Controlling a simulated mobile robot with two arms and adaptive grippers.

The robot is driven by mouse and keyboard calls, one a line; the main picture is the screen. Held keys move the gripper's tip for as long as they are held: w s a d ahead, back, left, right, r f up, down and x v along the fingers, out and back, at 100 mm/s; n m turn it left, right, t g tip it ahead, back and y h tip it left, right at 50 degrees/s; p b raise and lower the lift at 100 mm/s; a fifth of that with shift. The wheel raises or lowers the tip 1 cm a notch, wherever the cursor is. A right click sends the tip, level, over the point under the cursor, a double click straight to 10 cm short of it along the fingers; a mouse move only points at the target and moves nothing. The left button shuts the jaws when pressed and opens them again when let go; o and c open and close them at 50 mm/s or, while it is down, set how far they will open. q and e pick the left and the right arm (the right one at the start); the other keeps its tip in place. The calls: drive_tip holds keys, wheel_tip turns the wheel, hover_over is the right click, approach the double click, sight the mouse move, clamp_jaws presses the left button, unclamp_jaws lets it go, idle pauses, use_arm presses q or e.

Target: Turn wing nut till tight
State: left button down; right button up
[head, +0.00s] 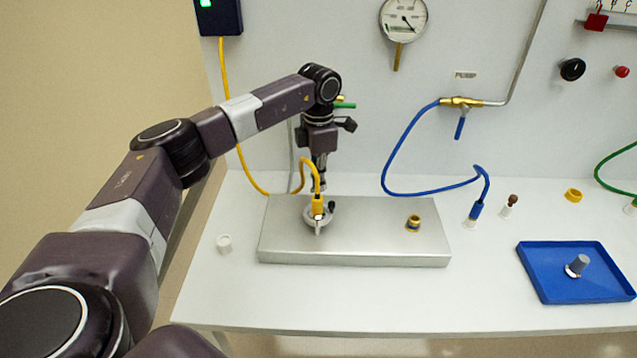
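A grey round clamp ring (308,219) sits on the left part of the metal block (365,248). A yellow hose end fitting (318,206) stands upright in its middle. A small dark piece (332,206) shows at the ring's right side; it may be the wing nut, but it is too small to tell. My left gripper (322,187) points down just above and behind the ring. Its fingers are partly hidden by the yellow hose, so I cannot tell whether they are open or touch anything. My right gripper is not in view.
A brass-coloured port (414,223) is on the block's right part. A white cap (224,244) lies left of the block. A blue hose (388,165) hangs from the wall valve. A blue tray (545,284) holds a grey piece (577,265). The table front is clear.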

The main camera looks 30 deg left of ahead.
use_arm(q)
drive_tip(key=shift+w+r+m, duration=0.1)
drive_tip(key=shift+m, duration=0.9)
drive_tip(key=shift+w+r+m, duration=0.1)
drive_tip(key=shift+m, duration=0.9)
drive_tip(key=c, duration=2.2)
unclamp_jaws()
drive_tip(key=shift+s, duration=0.1)
drive_tip(key=shift+o, duration=0.2)
drive_tip(key=shift+f, duration=0.1)
wheel_tip(320, 180, up, 12)
